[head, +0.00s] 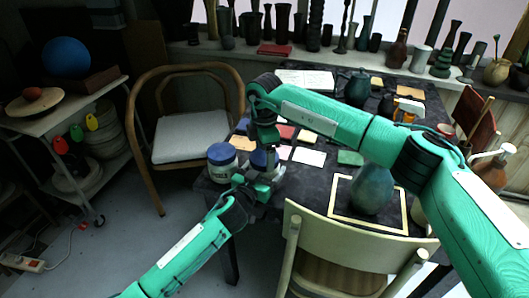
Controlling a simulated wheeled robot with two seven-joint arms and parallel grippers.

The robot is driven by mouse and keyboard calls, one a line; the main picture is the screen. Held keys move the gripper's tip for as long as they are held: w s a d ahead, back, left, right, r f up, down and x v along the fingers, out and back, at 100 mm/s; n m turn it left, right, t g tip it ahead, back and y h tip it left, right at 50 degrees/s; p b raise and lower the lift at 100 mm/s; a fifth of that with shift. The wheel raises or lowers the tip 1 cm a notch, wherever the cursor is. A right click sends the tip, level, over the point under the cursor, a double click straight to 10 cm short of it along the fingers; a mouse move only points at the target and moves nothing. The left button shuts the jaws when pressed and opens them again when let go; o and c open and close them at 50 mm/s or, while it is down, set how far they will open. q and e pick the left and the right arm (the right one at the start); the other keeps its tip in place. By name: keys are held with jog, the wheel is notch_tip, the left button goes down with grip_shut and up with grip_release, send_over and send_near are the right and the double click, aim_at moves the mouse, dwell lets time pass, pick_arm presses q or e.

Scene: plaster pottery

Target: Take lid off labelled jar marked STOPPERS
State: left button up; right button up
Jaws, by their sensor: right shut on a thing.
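A jar with a blue lid (264,158) stands near the left edge of the dark table. My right gripper (266,150) reaches down onto this lid from above and is shut on it, its fingers partly hidden. My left gripper (268,182) is low at the front of the same jar and hides most of its body; whether its fingers are open or shut is unclear. A second jar (222,172) with a blue lid stands to the left, with dark lettering too small to read. I cannot read STOPPERS on either jar.
The dark table (318,180) carries cards, an open book (306,79) and a blue-green vase (372,190) inside a pale frame. A wooden chair (340,235) stands at the front, and a cushioned armchair (190,137) at the left. Vases line the windowsill.

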jog(key=n, duration=1.1)
jog(key=shift+w, duration=0.1)
jog(key=n, duration=0.4)
jog(key=shift+r+n, duration=0.1)
jog(key=shift+n, duration=0.2)
jog(key=n, duration=0.5)
jog(key=shift+n, duration=0.3)
jog(key=o, duration=1.1)
